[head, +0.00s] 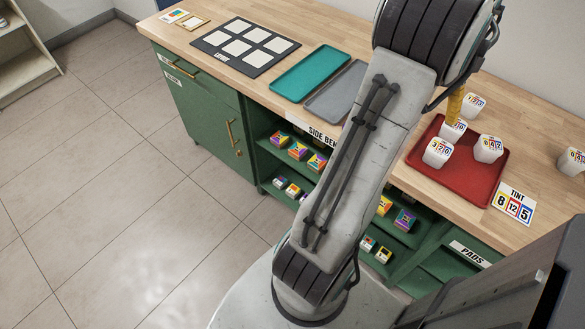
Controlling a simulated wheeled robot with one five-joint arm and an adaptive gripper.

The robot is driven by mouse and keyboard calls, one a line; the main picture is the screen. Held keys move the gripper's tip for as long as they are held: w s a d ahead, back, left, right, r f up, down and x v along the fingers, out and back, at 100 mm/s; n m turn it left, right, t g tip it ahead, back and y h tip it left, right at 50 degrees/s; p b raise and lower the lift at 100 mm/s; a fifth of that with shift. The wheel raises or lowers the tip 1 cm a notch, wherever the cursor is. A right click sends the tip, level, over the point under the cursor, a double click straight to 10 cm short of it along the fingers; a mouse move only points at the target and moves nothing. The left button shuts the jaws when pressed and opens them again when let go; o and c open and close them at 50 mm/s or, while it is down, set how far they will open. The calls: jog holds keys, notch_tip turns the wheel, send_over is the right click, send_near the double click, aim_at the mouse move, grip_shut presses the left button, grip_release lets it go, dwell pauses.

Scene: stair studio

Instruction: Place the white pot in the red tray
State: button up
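Several white pots with coloured number labels are in view. Three are in the red tray (462,183): a front left pot (437,153), a right pot (489,149) and a back pot (453,133), partly hidden. Another white pot (473,104) is by the tray's back edge; I cannot tell if it is inside. One more white pot (572,162) stands on the bench at the far right, outside the tray. A yellow part (455,104), perhaps of my gripper, reaches down just above the back pot. My arm hides the rest, so its opening and any hold are unclear.
On the wooden bench lie a teal tray (311,73), a grey tray (336,93) partly behind my arm, and a black board with white squares (246,47). A TINT card (514,204) lies right of the red tray. Green shelves below hold small boxes (298,151).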

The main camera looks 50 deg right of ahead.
jog(key=w+a+r+n+t, duration=0.1)
jog(key=w+a+r+n, duration=0.1)
jog(key=w+a+n, duration=0.65)
jog(key=w+a+r+n, duration=0.2)
jog(key=w+a+n, duration=0.4)
jog(key=w+a, duration=0.4)
jog(key=s+a+f+n+t, duration=0.1)
jog(key=s+a+n, duration=0.1)
jog(key=a+n, duration=0.6)
jog(key=s+a+f+n+t, duration=0.1)
jog(key=s+a+f+n, duration=0.1)
jog(key=a+n, duration=0.7)
jog(key=shift+s+a+y, duration=0.35)
jog(key=shift+a+y, duration=0.05)
jog(key=shift+a, duration=3.05)
jog(key=shift+n, duration=0.25)
